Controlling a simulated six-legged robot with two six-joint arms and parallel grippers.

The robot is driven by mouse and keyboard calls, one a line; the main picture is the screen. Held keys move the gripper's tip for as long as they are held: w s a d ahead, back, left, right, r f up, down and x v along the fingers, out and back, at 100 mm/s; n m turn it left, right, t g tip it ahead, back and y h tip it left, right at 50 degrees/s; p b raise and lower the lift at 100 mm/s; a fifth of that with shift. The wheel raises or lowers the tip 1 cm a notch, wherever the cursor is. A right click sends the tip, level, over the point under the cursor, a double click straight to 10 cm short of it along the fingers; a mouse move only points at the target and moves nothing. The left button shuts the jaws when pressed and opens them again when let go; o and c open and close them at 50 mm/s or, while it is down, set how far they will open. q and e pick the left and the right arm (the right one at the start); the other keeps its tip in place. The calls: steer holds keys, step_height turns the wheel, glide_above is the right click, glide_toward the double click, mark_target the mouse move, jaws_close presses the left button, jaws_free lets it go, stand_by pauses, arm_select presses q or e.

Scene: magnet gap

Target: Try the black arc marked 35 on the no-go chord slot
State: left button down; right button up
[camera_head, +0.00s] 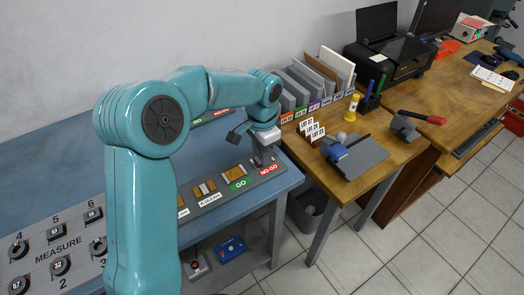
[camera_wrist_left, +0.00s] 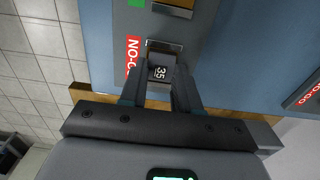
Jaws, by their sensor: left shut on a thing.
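The black arc marked 35 (camera_wrist_left: 159,72) is between the fingers of my left gripper (camera_wrist_left: 160,88), with its white number facing the wrist camera. My left gripper (camera_head: 265,158) is shut on it at the no-go end of the grey gauge block (camera_head: 212,205). The no-go chord slot (camera_wrist_left: 164,45) has a metallic edge and lies at the arc's far side in the wrist view, next to the red NO-GO label (camera_wrist_left: 132,50). I cannot tell whether the arc touches the slot or is above it. In the head view the gripper hides the arc. My right gripper is not in view.
A MEASURE tray (camera_head: 60,255) with numbered places holding black arcs is at the lower left. Another gauge with GO and NO-GO labels (camera_head: 221,111) is behind my arm. A wooden table (camera_head: 385,150) with small fixtures stands to the right.

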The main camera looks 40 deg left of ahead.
arm_select(q)
steer(key=shift+f, duration=0.1)
steer(key=c, duration=0.7)
jaws_free()
steer(key=shift+c, duration=0.2)
steer(key=c, duration=0.5)
step_height(320, 180, up, 5)
steer(key=p, duration=0.4)
steer(key=shift+f, duration=0.15)
steer(key=o, duration=0.5)
